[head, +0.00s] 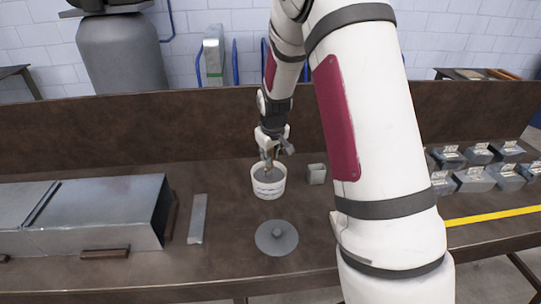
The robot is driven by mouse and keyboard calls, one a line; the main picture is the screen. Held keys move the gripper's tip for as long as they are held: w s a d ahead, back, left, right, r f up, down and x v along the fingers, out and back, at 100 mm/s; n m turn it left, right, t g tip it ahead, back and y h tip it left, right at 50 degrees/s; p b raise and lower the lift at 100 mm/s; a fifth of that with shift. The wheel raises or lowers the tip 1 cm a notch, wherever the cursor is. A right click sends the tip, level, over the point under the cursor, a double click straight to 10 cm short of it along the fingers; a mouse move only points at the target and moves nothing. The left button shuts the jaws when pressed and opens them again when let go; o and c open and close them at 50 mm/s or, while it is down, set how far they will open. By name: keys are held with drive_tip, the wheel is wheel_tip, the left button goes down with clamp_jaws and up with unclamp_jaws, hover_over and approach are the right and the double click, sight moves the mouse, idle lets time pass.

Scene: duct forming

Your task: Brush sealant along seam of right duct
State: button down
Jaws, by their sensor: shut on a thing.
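My gripper (272,138) is shut on a brush (268,161) and is directly above a white tub (268,188) with a printed label and grey sealant inside. The brush points down into the tub's mouth; its tip is hard to make out. At the left of the bench lies a grey sheet-metal duct (110,213) with an open end facing right. A second duct piece (18,205) adjoins it at the left picture edge, with a dark line between them. My arm covers part of the bench right of the tub.
A round grey lid (277,238) lies in front of the tub, and a small metal box (316,174) stands right of it. A flat metal strip (197,218) lies between duct and tub. Several metal blocks (475,180) and a yellow strip (492,215) are at right. A brown backboard (130,128) runs behind.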

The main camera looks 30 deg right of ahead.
drive_tip(key=shift+r+p, duration=1.2)
drive_tip(key=shift+r, duration=2.25)
